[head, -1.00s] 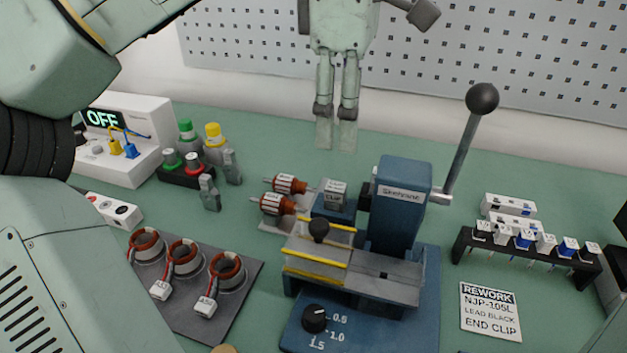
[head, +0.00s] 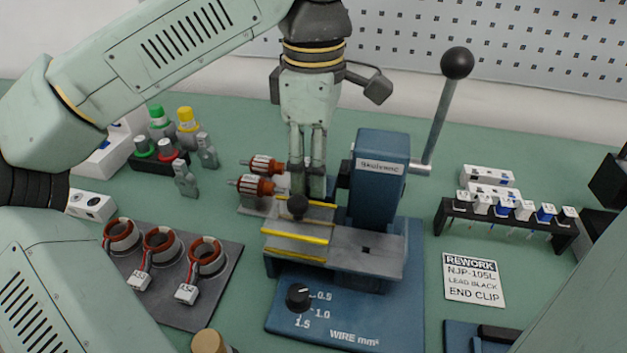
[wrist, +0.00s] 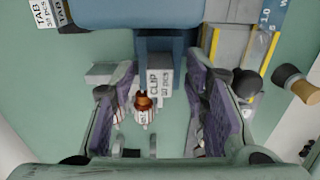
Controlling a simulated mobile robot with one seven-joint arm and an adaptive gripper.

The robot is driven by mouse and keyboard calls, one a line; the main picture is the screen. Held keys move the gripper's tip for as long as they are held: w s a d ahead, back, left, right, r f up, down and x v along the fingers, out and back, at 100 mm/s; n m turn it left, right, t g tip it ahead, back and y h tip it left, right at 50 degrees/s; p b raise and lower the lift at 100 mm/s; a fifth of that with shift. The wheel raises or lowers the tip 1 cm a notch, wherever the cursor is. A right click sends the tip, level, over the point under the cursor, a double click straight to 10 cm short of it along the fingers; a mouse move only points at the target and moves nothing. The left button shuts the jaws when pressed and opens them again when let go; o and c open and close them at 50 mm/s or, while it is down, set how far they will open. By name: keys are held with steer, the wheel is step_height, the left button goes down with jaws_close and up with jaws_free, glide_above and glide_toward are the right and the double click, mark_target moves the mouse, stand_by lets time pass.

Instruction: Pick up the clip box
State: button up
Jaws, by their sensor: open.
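The clip box is a small pale box with CLIP lettering. In the wrist view, the clip box (wrist: 160,80) lies between my gripper's two spread fingers, beside the blue crimping press, with a gap on each side. In the head view my fingers cover most or all of it. My gripper (head: 308,188) is open and points down just left of the press column, its tips low by the box's place. It also shows in the wrist view (wrist: 162,88). I cannot tell exactly how far down the fingertips reach along the box.
The blue press (head: 380,180) with its tall black-knobbed lever (head: 440,110) stands close at right. Two copper rotors (head: 255,185) lie close at left. Stator rings sit on a dark plate (head: 215,300). A connector rack (head: 440,215) and rework card (head: 474,278) are at right.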

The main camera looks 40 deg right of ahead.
steer(key=shift+c, duration=0.4)
jaws_close()
